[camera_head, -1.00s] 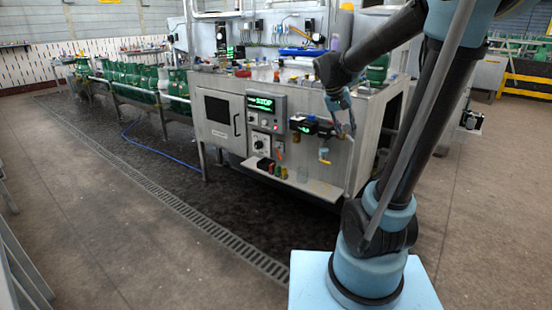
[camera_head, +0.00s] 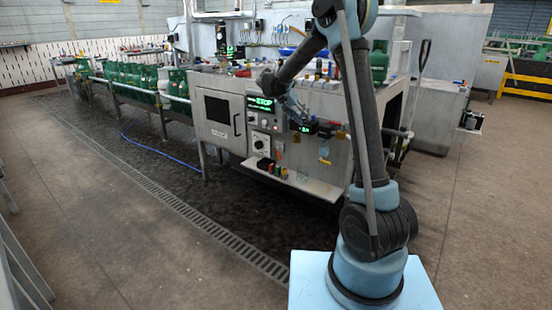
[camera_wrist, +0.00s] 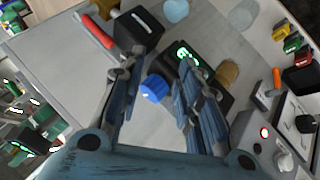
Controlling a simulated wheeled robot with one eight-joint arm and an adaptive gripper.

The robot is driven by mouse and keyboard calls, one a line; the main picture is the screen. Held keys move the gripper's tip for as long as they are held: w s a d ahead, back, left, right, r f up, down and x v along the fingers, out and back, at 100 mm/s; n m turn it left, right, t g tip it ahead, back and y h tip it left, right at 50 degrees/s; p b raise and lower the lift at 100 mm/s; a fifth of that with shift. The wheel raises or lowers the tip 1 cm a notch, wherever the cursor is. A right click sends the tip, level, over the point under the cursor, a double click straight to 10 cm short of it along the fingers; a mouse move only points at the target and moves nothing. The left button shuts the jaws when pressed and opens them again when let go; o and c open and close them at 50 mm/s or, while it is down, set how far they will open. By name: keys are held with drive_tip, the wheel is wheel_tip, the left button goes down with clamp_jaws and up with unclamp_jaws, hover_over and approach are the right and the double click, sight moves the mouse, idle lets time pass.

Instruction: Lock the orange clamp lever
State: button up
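A small orange lever (camera_wrist: 276,78) sits on a light plate at the right of the wrist view. It also shows as a small orange spot (camera_head: 280,146) on the cabinet front in the head view. My gripper (camera_wrist: 160,78) is open and empty, its two fingers apart, to the left of this lever in the wrist view. In the head view my gripper (camera_head: 298,115) is in front of the cabinet, partly hard to make out. A blue knob (camera_wrist: 153,90) shows between the fingers, apparently beyond them. Whether the lever is locked I cannot tell.
A black block (camera_wrist: 138,30) with a red handle (camera_wrist: 98,32) is near the left finger. A green-lit display (camera_wrist: 186,54) is behind the right finger. A control panel with a red button (camera_wrist: 264,132) is at the right. A shelf (camera_head: 310,184) juts out below.

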drive_tip(key=w+a+f+m+t+h, duration=0.1)
drive_tip(key=w+a+f, duration=0.35)
drive_tip(key=a, duration=0.25)
drive_tip(key=w+a+f+t+h, duration=0.1)
drive_tip(key=w+a+f, duration=0.35)
drive_tip(key=a, duration=0.25)
drive_tip(key=a+f+m+t+h, duration=0.1)
drive_tip(key=a+f+m+t, duration=0.1)
drive_tip(key=a+f, duration=1.2)
drive_tip(key=x, duration=1.8)
drive_tip(key=shift+s+d, duration=0.25)
drive_tip(key=shift+d, duration=0.15)
drive_tip(key=shift+c, duration=0.6)
clamp_jaws()
